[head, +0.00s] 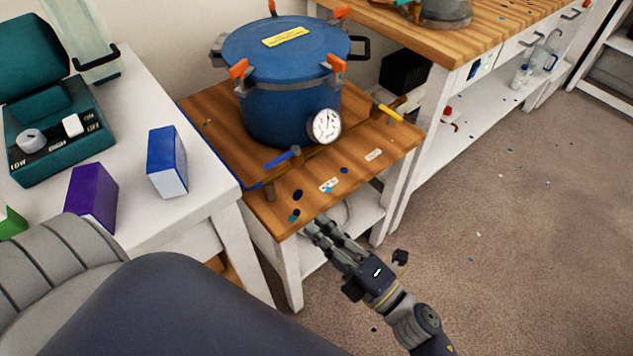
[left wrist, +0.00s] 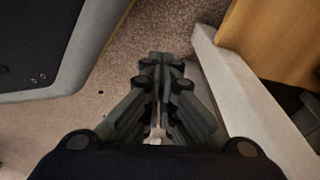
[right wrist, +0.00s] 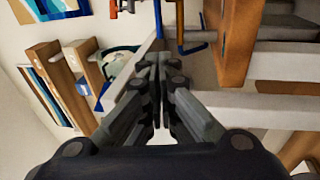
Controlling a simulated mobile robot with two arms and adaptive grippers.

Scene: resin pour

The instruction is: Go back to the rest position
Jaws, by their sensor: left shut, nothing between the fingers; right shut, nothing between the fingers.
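My right gripper (head: 316,226) is shut and empty in the head view, close to the front edge of the small wooden-topped table (head: 278,214). In the right wrist view its fingers (right wrist: 160,62) are closed together. My left gripper (left wrist: 161,60) shows only in the left wrist view, shut and empty, pointing down over the carpet. In the head view a large arm part of mine covers the lower left, and the left gripper does not show there.
A blue pressure pot (head: 285,85) with a gauge (head: 324,126) stands on the small table. The carpet (head: 510,240) at right is mostly clear.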

